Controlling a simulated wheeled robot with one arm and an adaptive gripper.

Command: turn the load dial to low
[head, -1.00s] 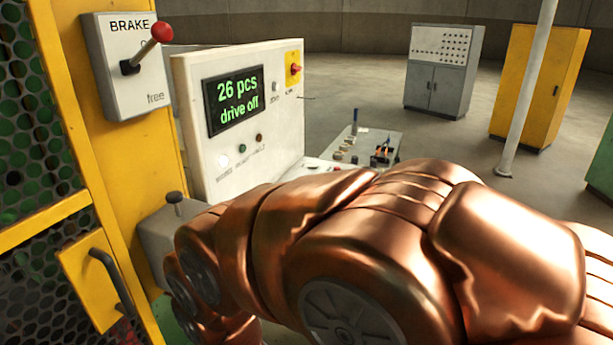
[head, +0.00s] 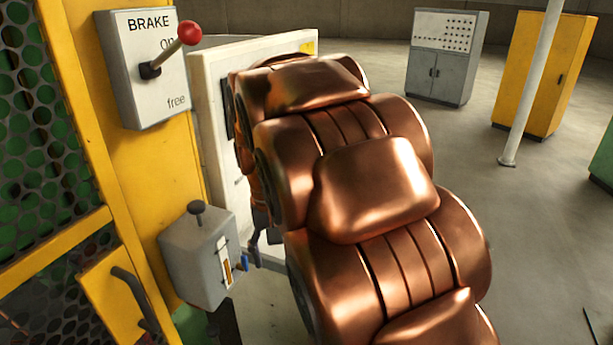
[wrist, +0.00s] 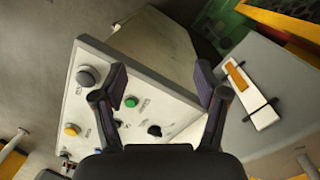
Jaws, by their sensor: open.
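In the wrist view a pale control panel (wrist: 105,125) carries several controls. They include a black knob (wrist: 154,130), a green button (wrist: 131,101), a grey round knob (wrist: 87,75) and a yellow button (wrist: 71,129). Their labels are too small to read, so I cannot tell for sure which is the load dial. My gripper (wrist: 161,80) is open and empty, its two fingers apart over the panel, with the green button and black knob showing between them. In the head view my arm hides most of the white console (head: 212,70) and its display.
A grey box (head: 195,262) with a slotted white plate stands close beside the panel; its plate also shows in the wrist view (wrist: 255,98). The brake lever (head: 170,52) is up on the yellow post. Grey (head: 440,65) and yellow (head: 545,80) cabinets stand far back.

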